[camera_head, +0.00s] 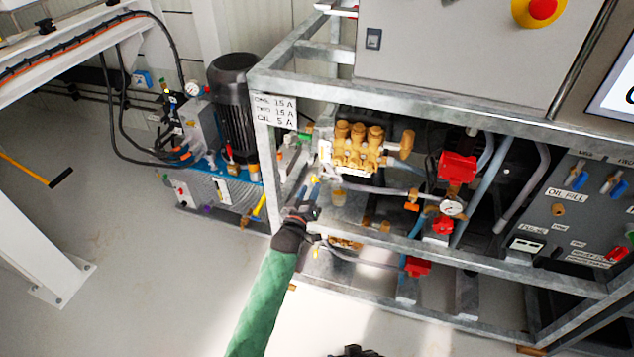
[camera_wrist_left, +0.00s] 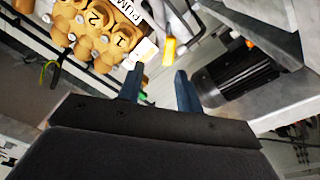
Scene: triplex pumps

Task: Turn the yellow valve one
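A yellow valve handle (camera_wrist_left: 169,50) shows in the left wrist view, just beyond my fingertips and beside the brass pump head marked 1 and 2.
The galvanised frame (camera_head: 262,150) has an upright post close to my left arm. A black motor (camera_head: 234,105) stands left of it. Hoses, a gauge (camera_head: 452,207) and red valve parts (camera_head: 458,167) lie to the right. Another yellow handle (camera_head: 259,206) is left of the post.

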